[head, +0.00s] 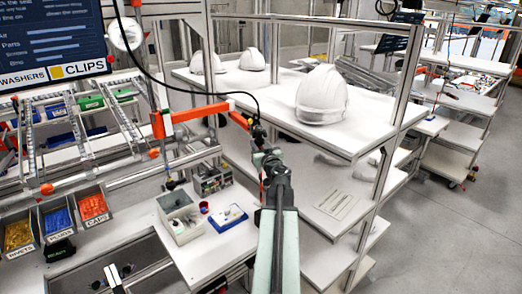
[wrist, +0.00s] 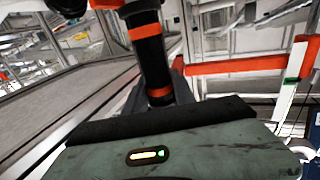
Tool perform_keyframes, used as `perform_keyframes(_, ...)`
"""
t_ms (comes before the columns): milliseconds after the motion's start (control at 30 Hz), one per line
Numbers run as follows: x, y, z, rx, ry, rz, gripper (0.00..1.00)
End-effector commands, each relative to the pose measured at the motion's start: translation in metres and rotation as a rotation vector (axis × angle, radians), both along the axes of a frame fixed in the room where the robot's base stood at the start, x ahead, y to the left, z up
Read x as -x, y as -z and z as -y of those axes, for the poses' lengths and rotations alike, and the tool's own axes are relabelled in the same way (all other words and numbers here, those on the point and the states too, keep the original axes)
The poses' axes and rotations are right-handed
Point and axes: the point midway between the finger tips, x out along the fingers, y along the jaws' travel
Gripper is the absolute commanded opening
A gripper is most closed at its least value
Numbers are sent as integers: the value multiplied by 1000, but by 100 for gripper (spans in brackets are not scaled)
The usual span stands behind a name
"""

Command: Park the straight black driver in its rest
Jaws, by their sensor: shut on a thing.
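The straight black driver (wrist: 151,55) with orange bands stands close in front of my gripper in the wrist view, running up out of the top of the picture. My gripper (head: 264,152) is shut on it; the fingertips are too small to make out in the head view. The driver's black top (head: 257,130) shows just above the gripper, beside the end of an orange arm (head: 205,110). An orange bar also shows in the wrist view (wrist: 235,66), behind and right of the driver. I cannot tell which part is the rest, or whether the driver touches it.
A black cable runs from overhead down to the driver. A white shelf (head: 275,100) with white helmet shells (head: 322,95) stands close on the right. Below left are a grey bin (head: 180,215) and part bins (head: 57,222). A dark tool (head: 170,183) hangs above the bench.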

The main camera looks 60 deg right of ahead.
Motion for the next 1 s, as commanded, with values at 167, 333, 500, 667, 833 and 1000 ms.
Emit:
perform_keyframes(167, -10, 0, 24, 0, 0, 0, 0)
perform_keyframes(333, -12, 0, 31, 0, -1, 0, 0)
perform_keyframes(500, -11, 0, 30, 0, 0, 0, 0)
perform_keyframes(667, -11, 0, 30, 0, 0, 0, 45)
perform_keyframes(833, -11, 0, 30, 0, 0, 0, 57)
perform_keyframes(1000, -11, 0, 30, 1, 0, -1, 70)
